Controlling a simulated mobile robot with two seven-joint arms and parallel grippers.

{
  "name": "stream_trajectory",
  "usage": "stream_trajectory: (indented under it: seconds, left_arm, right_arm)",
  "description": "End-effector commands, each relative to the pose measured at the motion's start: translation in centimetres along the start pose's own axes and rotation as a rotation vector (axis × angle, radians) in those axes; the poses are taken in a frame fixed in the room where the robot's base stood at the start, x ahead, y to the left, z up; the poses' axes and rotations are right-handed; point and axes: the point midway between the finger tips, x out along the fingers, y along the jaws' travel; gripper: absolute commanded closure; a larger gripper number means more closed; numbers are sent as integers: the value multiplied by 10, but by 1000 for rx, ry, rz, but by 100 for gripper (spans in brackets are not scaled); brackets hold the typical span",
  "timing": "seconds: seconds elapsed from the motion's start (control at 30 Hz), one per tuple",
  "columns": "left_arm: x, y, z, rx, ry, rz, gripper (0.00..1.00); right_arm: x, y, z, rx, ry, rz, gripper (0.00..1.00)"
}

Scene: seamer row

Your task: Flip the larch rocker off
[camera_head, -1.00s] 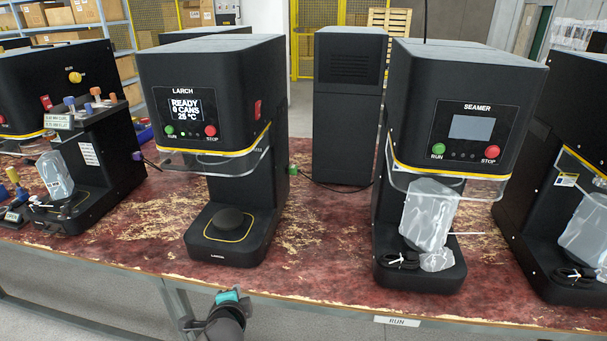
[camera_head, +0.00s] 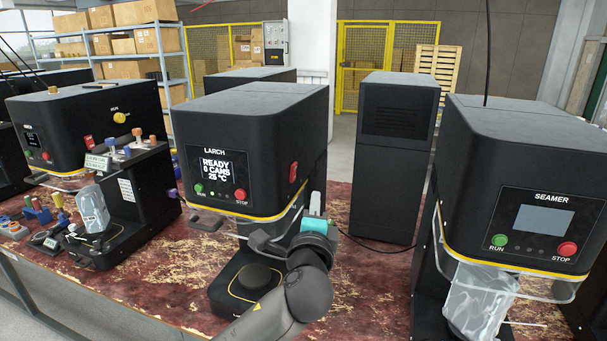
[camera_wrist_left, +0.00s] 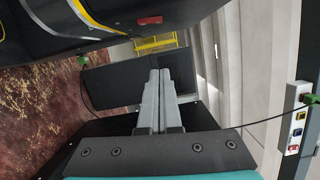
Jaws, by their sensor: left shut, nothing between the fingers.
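The LARCH machine (camera_head: 255,125) is a black seamer with a lit screen (camera_head: 216,170) reading READY, 0 CANS, 25 °C. Its red rocker (camera_head: 293,172) sits on the right side face, and also shows at the top of the left wrist view (camera_wrist_left: 150,20). Which way the rocker is tipped is too small to tell. My left gripper (camera_head: 316,202) is beside that side face, lower and to the right of the rocker, apart from it. In the left wrist view its grey fingers (camera_wrist_left: 160,74) are together and empty. My right gripper is not in view.
A tall black cabinet (camera_head: 388,160) stands behind and right of my gripper. Another SEAMER (camera_head: 525,190) with a bagged item is at the right. Left are a similar machine (camera_head: 80,120) and a rack of knobs (camera_head: 130,185). A clear guard (camera_head: 285,228) sits under the LARCH head.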

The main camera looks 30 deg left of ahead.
Motion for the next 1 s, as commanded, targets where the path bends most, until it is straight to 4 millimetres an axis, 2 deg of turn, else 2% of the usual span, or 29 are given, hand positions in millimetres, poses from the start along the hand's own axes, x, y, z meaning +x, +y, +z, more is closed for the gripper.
stream_trajectory:
  seconds: [0.17,0.27,0.8,1.0]
  left_arm:
    - [8,0,0,1,-1,0,100]
    - [20,0,0,1,-2,-1,100]
    - [101,0,0,-1,-2,1,100]
    - [108,0,28,2,0,2,100]
  right_arm:
    - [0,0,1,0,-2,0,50]
    - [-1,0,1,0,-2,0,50]
    - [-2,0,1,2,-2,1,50]
    - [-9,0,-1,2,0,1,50]
